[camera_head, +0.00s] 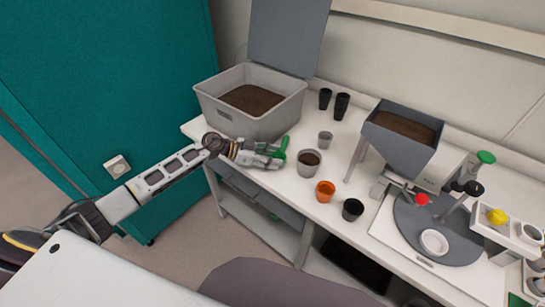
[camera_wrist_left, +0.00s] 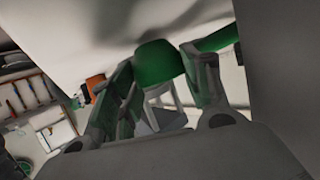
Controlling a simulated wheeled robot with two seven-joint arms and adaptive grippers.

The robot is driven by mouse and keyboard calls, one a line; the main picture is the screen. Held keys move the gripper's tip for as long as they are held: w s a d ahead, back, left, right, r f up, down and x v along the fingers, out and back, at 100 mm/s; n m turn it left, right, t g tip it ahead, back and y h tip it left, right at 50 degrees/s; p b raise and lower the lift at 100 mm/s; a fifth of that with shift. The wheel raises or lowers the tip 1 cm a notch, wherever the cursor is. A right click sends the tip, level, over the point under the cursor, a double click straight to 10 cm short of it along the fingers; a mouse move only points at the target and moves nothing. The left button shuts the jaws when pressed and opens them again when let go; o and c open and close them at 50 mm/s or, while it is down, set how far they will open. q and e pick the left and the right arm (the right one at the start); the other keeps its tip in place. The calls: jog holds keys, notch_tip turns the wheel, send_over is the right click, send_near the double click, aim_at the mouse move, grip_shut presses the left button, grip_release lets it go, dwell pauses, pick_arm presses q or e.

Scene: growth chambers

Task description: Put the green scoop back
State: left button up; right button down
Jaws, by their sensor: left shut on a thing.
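The green scoop (camera_head: 283,146) is in my left gripper (camera_head: 272,158), just above the white bench in front of the grey soil bin. In the left wrist view the green scoop (camera_wrist_left: 157,62) shows between the two fingers of the left gripper (camera_wrist_left: 165,85), which are shut on it. The fingers hide part of it in the head view. I cannot tell if the scoop touches the bench. My right gripper is not in view.
The grey bin (camera_head: 230,118) of soil has its lid up behind it. Grey pots (camera_head: 308,166), an orange pot (camera_head: 325,192) and black pots (camera_head: 352,210) stand right of the gripper. A soil hopper (camera_head: 400,150) and round grey plate (camera_head: 465,245) are further right. A teal cabinet (camera_head: 100,90) is at left.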

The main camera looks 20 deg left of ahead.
pick_arm(q)
jog(key=shift+f, duration=0.4)
jog(key=o, duration=1.2)
jog(key=shift+v, duration=5.95)
